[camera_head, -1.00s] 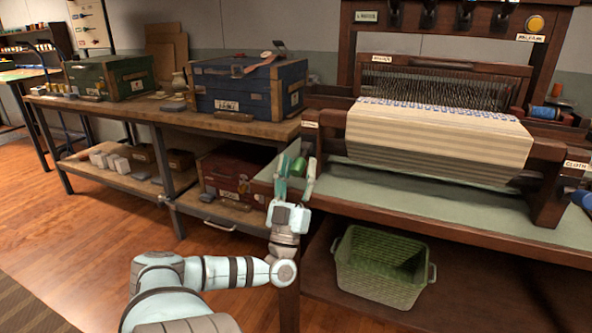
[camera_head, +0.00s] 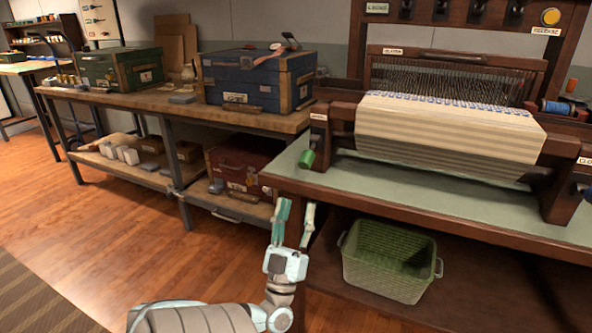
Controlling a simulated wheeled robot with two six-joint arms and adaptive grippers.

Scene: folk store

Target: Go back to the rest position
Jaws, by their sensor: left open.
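My left gripper (camera_head: 293,223) is in the lower middle of the head view. Its two fingers point up and stand apart, with nothing between them. It is in front of the loom table's left front corner, below the tabletop edge. A small green cylinder (camera_head: 307,159) lies on the loom table (camera_head: 345,180) near that corner, apart from the fingers. My right gripper does not show.
A loom (camera_head: 450,130) with striped cloth stands on the table. A green basket (camera_head: 388,262) sits on the shelf below. A workbench (camera_head: 150,103) at left carries a blue chest (camera_head: 235,85) and a green chest (camera_head: 118,70).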

